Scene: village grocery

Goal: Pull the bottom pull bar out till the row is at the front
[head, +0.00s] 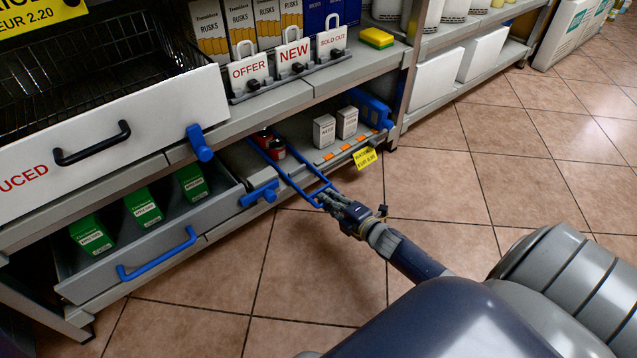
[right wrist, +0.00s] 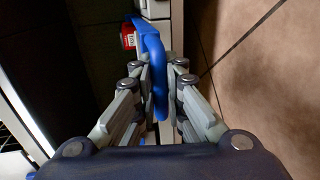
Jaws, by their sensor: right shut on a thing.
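The bottom pull bar (head: 285,177) is a long blue loop that reaches out of the lowest shelf, past its front edge. My right gripper (head: 328,199) is shut on its front end, low above the floor. In the right wrist view the blue bar (right wrist: 152,48) passes between the fingers of my right gripper (right wrist: 161,85). A red tin (head: 272,147) stands near the bar's rods, back from the shelf's front edge. The red tin also shows in the right wrist view (right wrist: 128,37). Anything behind it is hidden by the shelf above. My left gripper is not in view.
An open drawer (head: 222,211) with green boxes and a blue handle (head: 157,255) juts out at left. White cartons (head: 324,131) stand right of the bar, near a yellow tag (head: 365,157). A blue knob (head: 200,142) sticks out above. The tiled floor at right is clear.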

